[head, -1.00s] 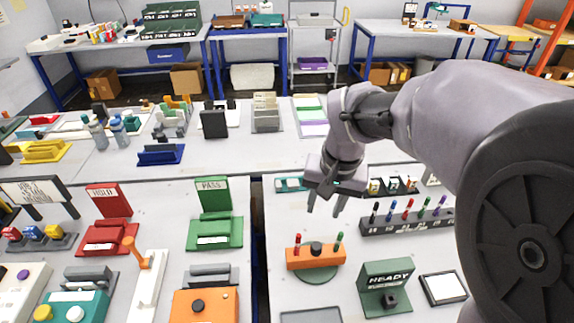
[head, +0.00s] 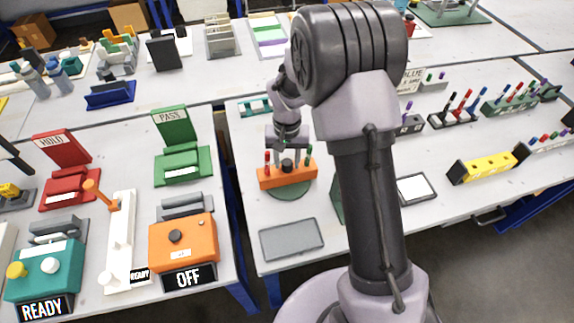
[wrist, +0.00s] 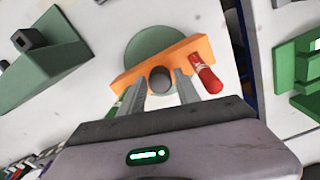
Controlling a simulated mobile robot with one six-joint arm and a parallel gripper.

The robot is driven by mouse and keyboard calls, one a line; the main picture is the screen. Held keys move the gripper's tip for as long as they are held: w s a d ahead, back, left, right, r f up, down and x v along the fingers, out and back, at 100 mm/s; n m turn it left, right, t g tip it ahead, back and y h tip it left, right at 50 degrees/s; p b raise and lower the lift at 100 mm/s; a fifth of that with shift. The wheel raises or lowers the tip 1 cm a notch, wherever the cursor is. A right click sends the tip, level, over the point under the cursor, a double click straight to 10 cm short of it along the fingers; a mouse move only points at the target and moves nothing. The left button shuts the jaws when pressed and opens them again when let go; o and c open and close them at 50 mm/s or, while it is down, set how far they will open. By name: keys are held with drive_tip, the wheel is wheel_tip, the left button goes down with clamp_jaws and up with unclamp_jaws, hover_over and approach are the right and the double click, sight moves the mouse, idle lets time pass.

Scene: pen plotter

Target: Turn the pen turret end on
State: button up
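The pen turret is an orange bar (head: 300,179) with a dark round knob (head: 287,166) in its middle, standing on a green disc (head: 292,192). A red pen (head: 267,160) stands at its left end and a green pen at its right end in the head view. In the wrist view the knob (wrist: 160,80) lies between my fingertips, with the red pen (wrist: 205,75) to the right and the green pen partly hidden behind the left finger. My gripper (wrist: 159,85) is open, with a finger on each side of the knob. I cannot tell whether either finger touches it.
A grey tray (head: 292,239) lies in front of the turret. A green block-shaped device (wrist: 50,45) stands beside it, mostly hidden behind my arm in the head view. A white-faced panel (head: 416,188) lies further right. An orange box (head: 183,242) stands across the table gap.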

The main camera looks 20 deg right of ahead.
drive_tip(key=shift+f, duration=0.4)
clamp_jaws()
idle(1.2)
